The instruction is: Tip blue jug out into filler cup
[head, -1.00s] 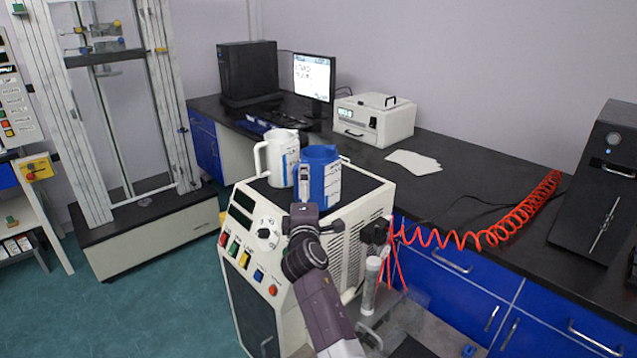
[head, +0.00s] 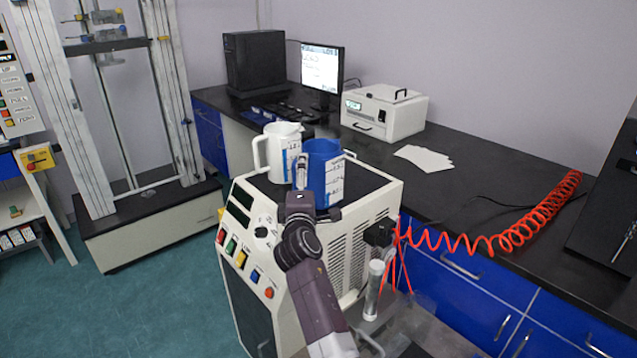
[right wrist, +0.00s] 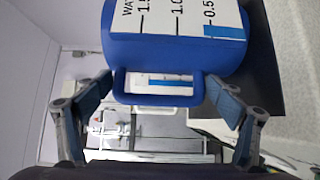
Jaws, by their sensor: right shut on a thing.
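The blue jug (head: 323,172), with a white measuring label, stands upright on the black top of the cream machine. My right gripper (head: 301,188) is at its handle on the near side and is shut on it. In the right wrist view the fingers (right wrist: 160,98) lie on either side of the blue handle, and the blue jug (right wrist: 180,52) fills the upper middle. A white jug (head: 277,150) with a blue-striped label stands close behind the blue jug to the left. No cup marked as filler can be made out. My left gripper is out of view.
The cream machine (head: 350,250) has coloured buttons on its front. A clear tube (head: 373,290) stands at its right side. A red coiled hose (head: 500,232) runs across to the right. The black bench (head: 480,185) behind holds a white box (head: 385,110), papers and a monitor.

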